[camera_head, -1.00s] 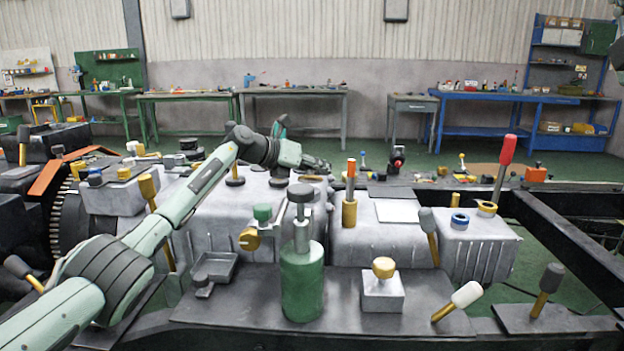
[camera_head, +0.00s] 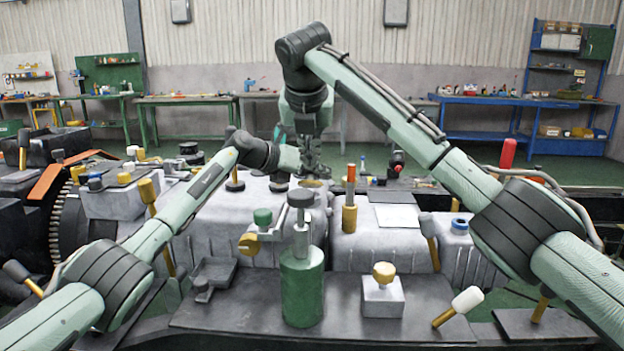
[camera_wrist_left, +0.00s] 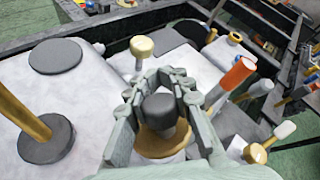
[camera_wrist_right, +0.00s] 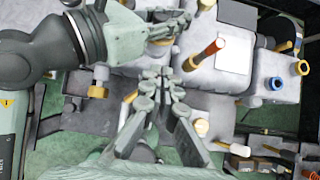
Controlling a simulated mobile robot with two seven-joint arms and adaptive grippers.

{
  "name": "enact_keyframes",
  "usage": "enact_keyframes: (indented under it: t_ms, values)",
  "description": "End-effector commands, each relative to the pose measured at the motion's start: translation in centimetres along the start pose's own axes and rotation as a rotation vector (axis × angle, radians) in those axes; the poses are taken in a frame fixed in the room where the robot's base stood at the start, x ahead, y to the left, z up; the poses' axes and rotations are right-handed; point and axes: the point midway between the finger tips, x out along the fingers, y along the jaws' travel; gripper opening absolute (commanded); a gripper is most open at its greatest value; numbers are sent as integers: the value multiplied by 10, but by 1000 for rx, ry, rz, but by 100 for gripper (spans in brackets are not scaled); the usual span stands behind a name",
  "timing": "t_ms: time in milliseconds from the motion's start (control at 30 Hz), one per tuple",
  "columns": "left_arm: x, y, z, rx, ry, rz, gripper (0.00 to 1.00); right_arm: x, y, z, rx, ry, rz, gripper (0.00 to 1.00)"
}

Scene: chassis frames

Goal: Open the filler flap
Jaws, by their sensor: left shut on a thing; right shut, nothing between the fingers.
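My left gripper (camera_wrist_left: 163,76) has its fingers around a dark grey knob (camera_wrist_left: 158,107) above a gold disc (camera_wrist_left: 160,142), near the grey housing. In the head view, a gold-brown round piece (camera_head: 313,183) shows just below the grippers. I cannot tell for certain which part is the filler flap. My right gripper (camera_head: 311,166) points down over the same spot and covers much of the left one. In the right wrist view my right gripper (camera_wrist_right: 163,73) is shut and empty, with the left gripper (camera_wrist_right: 163,28) just beyond it.
An orange rod in a gold base (camera_head: 350,195) stands close on the right. A green cylinder with a grey cap (camera_head: 302,280) stands in front. A gold-topped block (camera_head: 383,295) and a white-tipped lever (camera_head: 462,303) are front right. A flat pale panel (camera_head: 397,217) lies right.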

Motion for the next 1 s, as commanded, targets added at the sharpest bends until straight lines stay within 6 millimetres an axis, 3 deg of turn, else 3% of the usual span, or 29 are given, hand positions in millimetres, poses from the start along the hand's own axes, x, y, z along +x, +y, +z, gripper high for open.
enact_keyframes:
  t_ms: [600,1000]
  values:
    - [0,1,0,-1,0,1,0,90,0,-5,-18,13,-10,0]
    - [0,1,0,-1,0,2,0,98,0,-4,-17,10,-9,0]
